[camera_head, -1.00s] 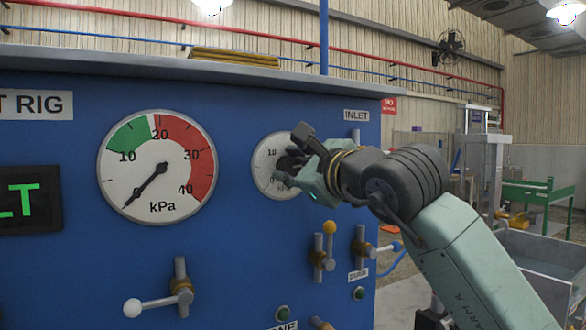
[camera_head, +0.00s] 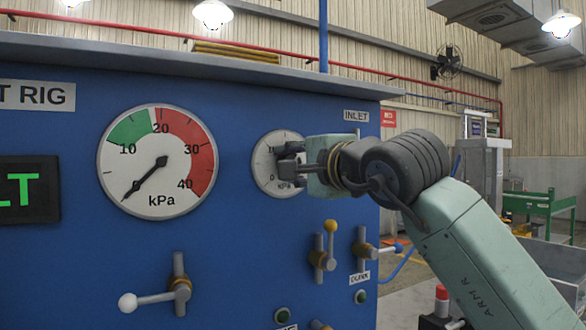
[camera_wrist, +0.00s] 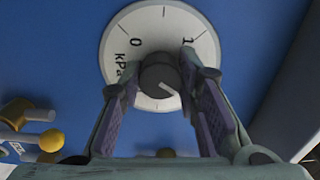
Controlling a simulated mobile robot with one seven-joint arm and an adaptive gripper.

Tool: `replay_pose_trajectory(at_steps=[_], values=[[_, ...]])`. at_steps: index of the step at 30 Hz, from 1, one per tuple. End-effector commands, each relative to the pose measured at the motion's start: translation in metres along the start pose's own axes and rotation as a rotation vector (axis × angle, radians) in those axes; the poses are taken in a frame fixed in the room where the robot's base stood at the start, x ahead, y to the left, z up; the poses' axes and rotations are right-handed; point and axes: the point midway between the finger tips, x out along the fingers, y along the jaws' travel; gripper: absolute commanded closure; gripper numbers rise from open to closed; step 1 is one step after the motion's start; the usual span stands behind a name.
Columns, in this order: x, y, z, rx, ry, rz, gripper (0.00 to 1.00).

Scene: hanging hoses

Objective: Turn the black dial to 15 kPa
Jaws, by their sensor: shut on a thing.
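The black dial (camera_wrist: 159,76) is a round knob at the centre of a small white kPa scale plate (camera_wrist: 112,50) on the blue panel. In the wrist view my gripper (camera_wrist: 158,66) has one finger on each side of the knob and is shut on it. A white line on the knob points to the lower right of that view. The figure 0 and part of another figure show on the plate. In the head view my gripper (camera_head: 282,160) covers the knob and the right part of the plate.
A large gauge (camera_head: 157,162) left of the dial has its needle at the low end. Below the dial are valve handles with a yellow knob (camera_head: 330,227) and a blue knob (camera_head: 398,248). A white-knobbed lever (camera_head: 128,301) sticks out at lower left.

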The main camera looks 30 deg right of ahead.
Motion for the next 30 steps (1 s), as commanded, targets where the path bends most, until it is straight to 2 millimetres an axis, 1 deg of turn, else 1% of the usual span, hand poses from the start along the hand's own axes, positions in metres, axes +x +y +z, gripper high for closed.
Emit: replay_pose_trajectory(at_steps=[6,15,22,30], values=[[0.0,0.0009,0.0002,-0.2,0.0,0.001,0.98],[0.0001,0.0011,-0.0001,-0.422,0.0,0.001,0.98],[0.0001,0.0012,-0.0001,-0.522,0.0,0.001,0.98],[0.0001,0.0014,-0.0001,-0.564,0.0,0.001,0.98]])
